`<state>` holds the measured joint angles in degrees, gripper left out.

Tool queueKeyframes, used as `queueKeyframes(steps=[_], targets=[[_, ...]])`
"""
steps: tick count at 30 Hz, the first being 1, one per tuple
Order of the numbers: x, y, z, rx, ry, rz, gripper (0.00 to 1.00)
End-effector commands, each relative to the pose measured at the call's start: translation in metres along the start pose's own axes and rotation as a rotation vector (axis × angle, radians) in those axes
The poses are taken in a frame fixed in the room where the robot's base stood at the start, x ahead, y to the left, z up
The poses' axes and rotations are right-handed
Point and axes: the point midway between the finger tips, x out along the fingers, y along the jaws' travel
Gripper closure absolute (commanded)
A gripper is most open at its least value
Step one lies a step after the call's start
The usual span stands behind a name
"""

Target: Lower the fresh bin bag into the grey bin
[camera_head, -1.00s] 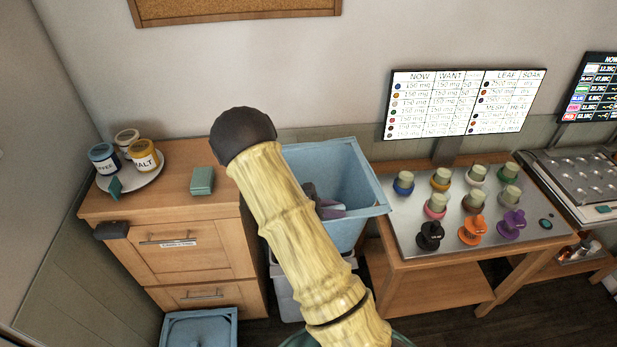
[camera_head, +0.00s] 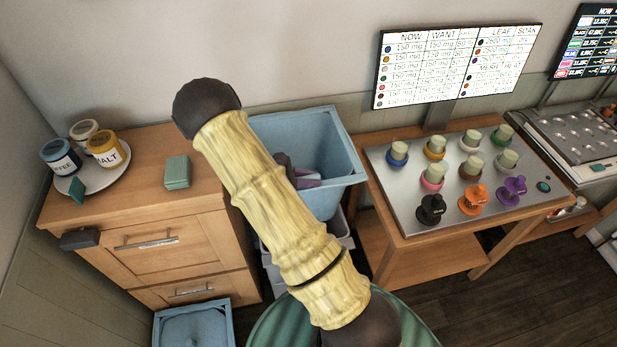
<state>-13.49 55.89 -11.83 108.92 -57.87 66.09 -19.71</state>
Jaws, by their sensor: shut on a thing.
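The fresh bin bag (camera_head: 338,140) is pale blue, open at the top and shaped like a square tub. It is upright between the wooden cabinet and the knob table. The grey bin (camera_head: 346,238) shows in part directly below it; my arm covers much of the bin. My gripper (camera_head: 306,179) shows only as a dark and purple piece inside the bag's mouth, partly behind my yellow arm. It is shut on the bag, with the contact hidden. I cannot tell how far the bag's lower end is inside the bin.
The wooden cabinet (camera_head: 150,215) at left bears a plate of jars (camera_head: 104,178) and a green block (camera_head: 177,172). The knob table (camera_head: 400,212) is close at right, below a screen (camera_head: 455,65). A blue square container (camera_head: 193,325) stands on the floor at lower left.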

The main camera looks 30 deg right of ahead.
Motion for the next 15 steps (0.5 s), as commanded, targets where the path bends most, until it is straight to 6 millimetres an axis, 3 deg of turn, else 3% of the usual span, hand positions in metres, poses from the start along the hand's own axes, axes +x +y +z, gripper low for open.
queueKeyframes(steps=[15], targets=[[0.012,0.0,-0.028,0.001,0.0,-0.001,1.0]])
